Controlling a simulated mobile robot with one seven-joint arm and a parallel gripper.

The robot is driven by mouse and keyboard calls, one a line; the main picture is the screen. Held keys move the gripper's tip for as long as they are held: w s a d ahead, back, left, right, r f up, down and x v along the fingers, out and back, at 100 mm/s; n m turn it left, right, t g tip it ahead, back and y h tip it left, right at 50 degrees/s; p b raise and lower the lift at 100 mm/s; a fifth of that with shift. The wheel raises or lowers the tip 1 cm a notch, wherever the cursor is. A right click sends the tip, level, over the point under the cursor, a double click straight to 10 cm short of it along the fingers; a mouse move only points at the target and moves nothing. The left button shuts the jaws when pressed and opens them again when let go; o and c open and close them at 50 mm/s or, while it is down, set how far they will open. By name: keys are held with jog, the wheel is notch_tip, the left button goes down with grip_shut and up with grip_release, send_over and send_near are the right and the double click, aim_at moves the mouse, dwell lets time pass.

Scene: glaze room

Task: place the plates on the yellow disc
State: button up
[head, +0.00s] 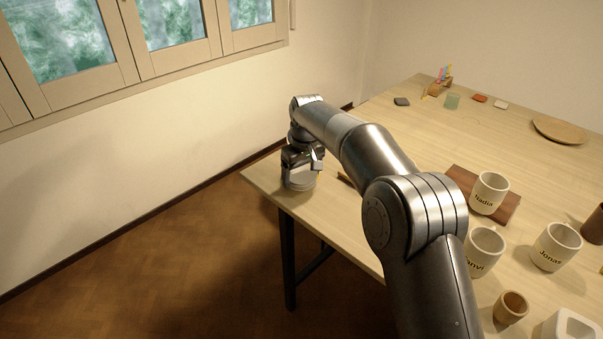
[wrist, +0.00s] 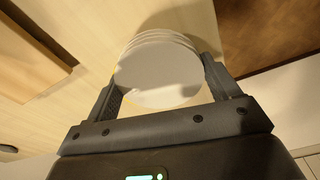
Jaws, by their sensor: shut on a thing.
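A stack of several white round plates (head: 299,184) stands at the near left corner of the table. My gripper (head: 301,170) is above this stack, pointing down, with its fingers around it. In the wrist view the plates (wrist: 158,78) lie between the two dark fingers of my gripper (wrist: 162,88), which is shut on them. A thin yellow edge shows at the stack's side, perhaps the yellow disc. The rest of the disc is hidden, and I cannot tell whether the plates touch it.
Mugs marked Nadia (head: 488,194) and Jonas (head: 556,247), and a partly hidden third mug (head: 484,252), stand right of my arm. Nadia's is on a brown board (head: 461,176). A wooden cup (head: 510,308) stands near. A wooden dish (head: 559,131) lies far right.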

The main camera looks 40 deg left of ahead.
aim_at(305, 177)
jog(key=shift+f, duration=0.1)
jog(key=o, duration=1.1)
notch_tip(305, 177, up, 12)
jog(key=d, duration=0.1)
jog(key=shift+s+d, duration=0.2)
